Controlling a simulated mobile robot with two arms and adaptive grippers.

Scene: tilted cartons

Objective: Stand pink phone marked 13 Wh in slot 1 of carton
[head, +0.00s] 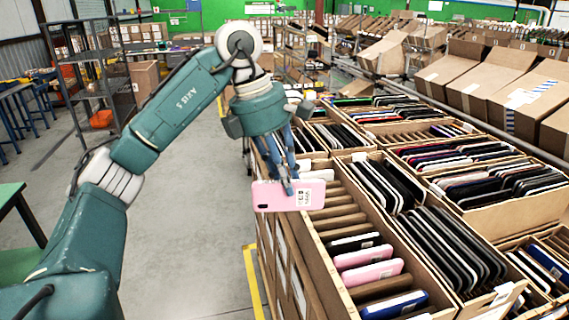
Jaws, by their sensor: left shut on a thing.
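My left gripper (286,185) is shut on the pink phone (277,196) and holds it by its upper edge. The phone hangs lengthwise with its back and camera bump facing me. A white label is on it, too small to read for sure. It is above the left edge of the nearest carton (326,258). That carton has slotted dividers, with several empty slots (342,213) in its middle part. Lower down it holds a dark phone, two pink phones (371,272) and a blue one (395,305). I cannot tell which slot is slot 1. My right gripper is not in view.
Cartons full of dark phones (440,250) stand to the right. More cartons with open flaps (483,75) line a conveyor behind them. A grey wire rack (100,75) stands at left. The grey floor (190,230) left of the carton is clear.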

